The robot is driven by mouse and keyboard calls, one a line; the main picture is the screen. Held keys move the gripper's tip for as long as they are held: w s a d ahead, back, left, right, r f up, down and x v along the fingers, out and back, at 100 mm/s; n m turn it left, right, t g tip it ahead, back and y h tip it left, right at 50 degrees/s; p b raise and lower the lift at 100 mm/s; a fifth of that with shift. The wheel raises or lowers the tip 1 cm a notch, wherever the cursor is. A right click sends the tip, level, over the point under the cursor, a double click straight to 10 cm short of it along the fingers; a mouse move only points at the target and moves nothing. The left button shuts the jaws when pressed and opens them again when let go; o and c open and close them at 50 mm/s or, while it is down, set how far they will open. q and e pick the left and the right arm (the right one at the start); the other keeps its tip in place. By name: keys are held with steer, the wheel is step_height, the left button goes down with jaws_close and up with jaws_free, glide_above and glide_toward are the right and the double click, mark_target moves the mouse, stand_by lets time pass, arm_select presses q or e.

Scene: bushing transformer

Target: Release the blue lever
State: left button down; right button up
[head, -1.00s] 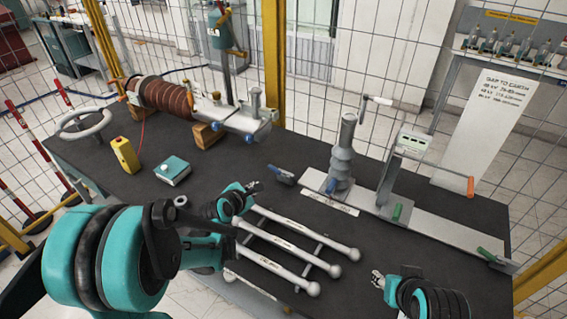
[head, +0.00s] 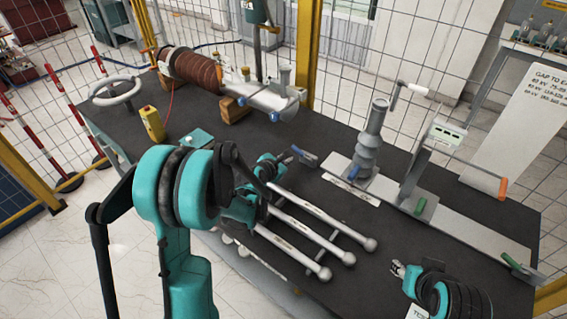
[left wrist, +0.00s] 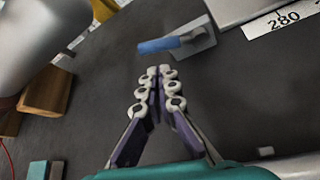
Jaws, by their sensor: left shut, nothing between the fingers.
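A blue lever (left wrist: 160,45) with a flat grey plate (left wrist: 195,42) lies at the top middle of the left wrist view. In the head view the blue lever (head: 298,150) is by the near left end of the gap stand's base. My left gripper (left wrist: 160,72) is shut and empty, its tips just short of the lever and apart from it in the picture. In the head view the left gripper (head: 284,158) is beside the lever. My right gripper (head: 397,267) is at the lower right over the table; its finger opening is too small to judge.
Several white rods (head: 322,228) lie in front of the left gripper. The gap stand (head: 368,140), with another blue handle (head: 352,172) at its foot, stands to the right. A brown coil bushing (head: 195,68), yellow box (head: 152,122) and teal box (head: 197,138) sit on the dark table (head: 320,130).

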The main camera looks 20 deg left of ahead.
mark_target(302, 154)
arm_select(q)
steer(key=b+x, duration=0.1)
steer(key=x, duration=0.4)
steer(key=shift+r, duration=0.1)
arm_select(e)
steer(key=shift+f, duration=0.7)
